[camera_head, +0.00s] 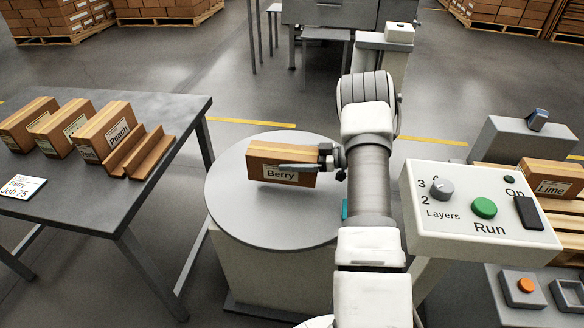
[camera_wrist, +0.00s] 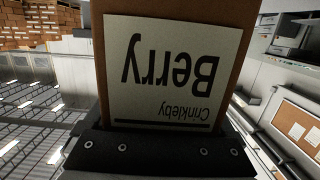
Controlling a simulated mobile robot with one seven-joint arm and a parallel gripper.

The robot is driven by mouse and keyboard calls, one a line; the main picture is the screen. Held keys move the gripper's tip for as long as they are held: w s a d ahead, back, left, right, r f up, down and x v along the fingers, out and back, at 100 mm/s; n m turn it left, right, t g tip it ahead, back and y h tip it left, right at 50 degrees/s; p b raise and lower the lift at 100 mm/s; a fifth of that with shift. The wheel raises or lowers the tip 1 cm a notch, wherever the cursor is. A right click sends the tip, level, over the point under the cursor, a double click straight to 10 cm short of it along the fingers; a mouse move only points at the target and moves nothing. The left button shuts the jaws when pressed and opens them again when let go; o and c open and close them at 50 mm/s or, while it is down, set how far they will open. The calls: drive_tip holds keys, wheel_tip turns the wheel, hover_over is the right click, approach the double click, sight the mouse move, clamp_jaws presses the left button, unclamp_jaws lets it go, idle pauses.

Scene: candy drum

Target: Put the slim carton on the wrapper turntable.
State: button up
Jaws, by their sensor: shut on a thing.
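The slim carton (camera_head: 268,157) is brown with a white label reading "Berry". My gripper (camera_head: 298,167) is shut on it from the right side in the head view. The carton is upright over the round grey wrapper turntable (camera_head: 232,212); I cannot tell whether its bottom touches the top. In the wrist view the carton (camera_wrist: 240,50) fills the middle, its label upside down, with the dark gripper (camera_wrist: 160,142) across its lower part. The carton's far side is hidden.
A control panel (camera_head: 480,210) with a layers knob and green Run button stands right. A "Lime" carton (camera_head: 552,176) lies beyond it.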

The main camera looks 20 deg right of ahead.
drive_tip(key=shift+f+b, duration=0.45)
drive_tip(key=shift+f, duration=1.2)
drive_tip(key=shift+f, duration=0.2)
drive_tip(key=o, duration=1.6)
drive_tip(key=shift+c, duration=0.2)
drive_tip(key=shift+s+d+r, duration=0.1)
drive_tip(key=shift+d+r, duration=0.1)
drive_tip(key=shift+r, duration=0.05)
drive_tip(key=p+v, duration=0.1)
drive_tip(key=v, duration=0.6)
drive_tip(key=shift+f+p, duration=0.1)
drive_tip(key=shift+p, duration=0.25)
